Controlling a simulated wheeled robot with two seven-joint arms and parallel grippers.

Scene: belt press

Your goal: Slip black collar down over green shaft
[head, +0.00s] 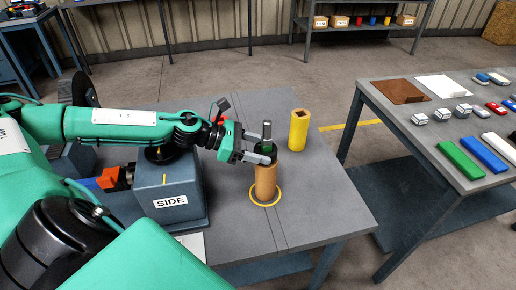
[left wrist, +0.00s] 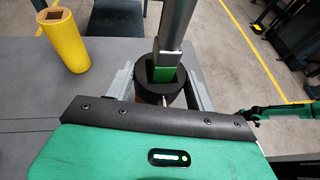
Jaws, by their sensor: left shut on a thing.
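The shaft stands upright, with a grey metal upper part (head: 267,129) and a green part below it; the green part (left wrist: 165,73) also shows in the left wrist view. The black collar (left wrist: 160,92) sits around the green part, near the top of a brown cylinder (head: 265,181). My left gripper (head: 262,156) is shut on the collar, its fingers on either side. The fingers hide much of the collar in the head view. What looks like my right gripper (left wrist: 246,115) shows small in the left wrist view, its jaws unclear.
The brown cylinder stands inside a yellow ring (head: 279,198) on the grey table (head: 324,200). A yellow cylinder with a square hole (head: 299,130) stands behind it. A grey box marked SIDE (head: 172,182) is at left. A second table (head: 405,121) with several blocks stands at right.

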